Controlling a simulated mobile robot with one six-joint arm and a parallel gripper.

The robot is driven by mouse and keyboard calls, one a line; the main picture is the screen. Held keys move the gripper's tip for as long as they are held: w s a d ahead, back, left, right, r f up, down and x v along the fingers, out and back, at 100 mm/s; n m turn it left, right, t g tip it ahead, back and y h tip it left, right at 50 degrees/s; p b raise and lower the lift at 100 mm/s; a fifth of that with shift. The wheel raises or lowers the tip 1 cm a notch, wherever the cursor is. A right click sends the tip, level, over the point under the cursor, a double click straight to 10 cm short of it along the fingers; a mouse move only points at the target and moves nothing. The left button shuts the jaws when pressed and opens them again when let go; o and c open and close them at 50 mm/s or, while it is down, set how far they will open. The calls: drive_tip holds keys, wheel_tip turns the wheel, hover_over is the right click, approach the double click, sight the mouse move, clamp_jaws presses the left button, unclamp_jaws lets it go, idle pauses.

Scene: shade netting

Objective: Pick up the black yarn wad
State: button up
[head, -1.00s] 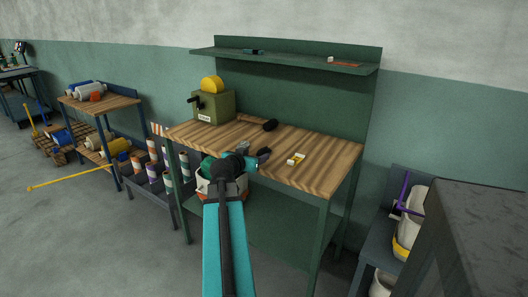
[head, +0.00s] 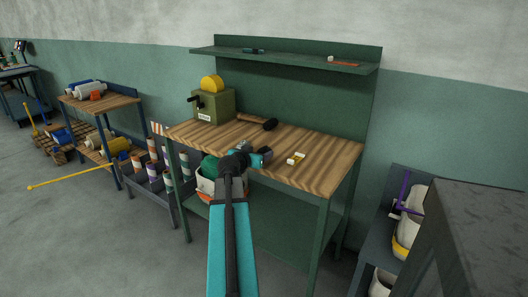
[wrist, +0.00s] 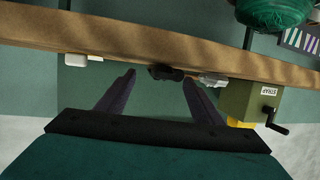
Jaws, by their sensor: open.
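The black yarn wad (head: 270,124) lies on the wooden bench top towards the back, right of the olive box. In the wrist view it is a dark lump (wrist: 165,73) just past the bench edge, between the lines of the two fingers. My gripper (head: 266,153) is over the front part of the bench, nearer the camera than the wad. In the wrist view my gripper (wrist: 159,79) has its fingers spread with nothing held between them. The wad's lower part is partly hidden by the bench edge there.
The olive box (head: 213,106) stands at the bench's left. A white and yellow item (head: 296,158) lies right of my gripper. A pale lump (wrist: 214,79) shows beside the wad in the wrist view. A green shelf (head: 290,58) overhangs the bench's back.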

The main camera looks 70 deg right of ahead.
sight(261, 151)
drive_tip(key=shift+x, duration=1.75)
drive_tip(key=shift+c, duration=0.5)
drive_tip(key=c, duration=1.1)
drive_tip(key=shift+o, duration=0.2)
